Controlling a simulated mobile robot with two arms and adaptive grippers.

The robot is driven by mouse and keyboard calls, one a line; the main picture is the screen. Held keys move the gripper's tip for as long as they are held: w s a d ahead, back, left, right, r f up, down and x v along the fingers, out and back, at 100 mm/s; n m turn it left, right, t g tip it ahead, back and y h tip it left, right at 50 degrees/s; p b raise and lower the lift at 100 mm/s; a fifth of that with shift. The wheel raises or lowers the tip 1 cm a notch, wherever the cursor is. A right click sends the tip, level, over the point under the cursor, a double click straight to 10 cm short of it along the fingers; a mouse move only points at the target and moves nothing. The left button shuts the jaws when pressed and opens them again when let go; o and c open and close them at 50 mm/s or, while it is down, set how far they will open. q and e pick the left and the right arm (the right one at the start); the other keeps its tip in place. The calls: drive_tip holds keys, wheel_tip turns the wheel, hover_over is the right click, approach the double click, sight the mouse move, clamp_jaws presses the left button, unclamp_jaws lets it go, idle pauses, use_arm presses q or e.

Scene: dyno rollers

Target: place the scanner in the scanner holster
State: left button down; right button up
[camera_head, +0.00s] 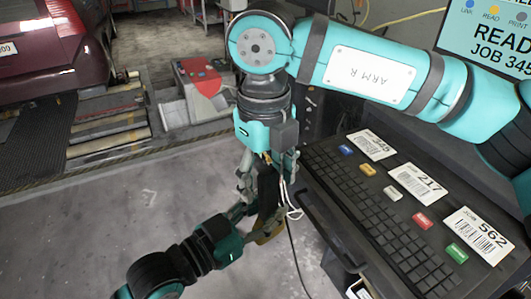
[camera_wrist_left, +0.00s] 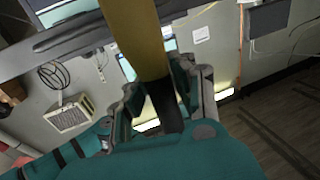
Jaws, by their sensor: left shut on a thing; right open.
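The scanner (camera_head: 268,190) is black and yellow and hangs beside the cart's left edge. My left gripper (camera_head: 247,212) comes in from below left and is shut on it. In the left wrist view the scanner (camera_wrist_left: 147,45) stands between the fingers, black low down and yellow further out. My right gripper (camera_head: 264,172) is above, pointing down, its open fingers on either side of the scanner's upper black part. I cannot tell whether they touch it. The fingers hide part of the scanner. I cannot make out the scanner holster in either view.
A dark cart to the right carries a keyboard (camera_head: 365,205), several job cards (camera_head: 418,185) and coloured blocks (camera_head: 367,169). A screen (camera_head: 490,35) stands behind. A cable (camera_head: 297,260) hangs by the cart. Grey floor (camera_head: 120,210) is clear at left, near rollers (camera_head: 105,120) and a red car (camera_head: 45,45).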

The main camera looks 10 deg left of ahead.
drive_tip(key=shift+f, duration=0.55)
clamp_jaws()
use_arm(q)
drive_tip(key=c, duration=1)
unclamp_jaws()
drive_tip(key=shift+c, duration=0.2)
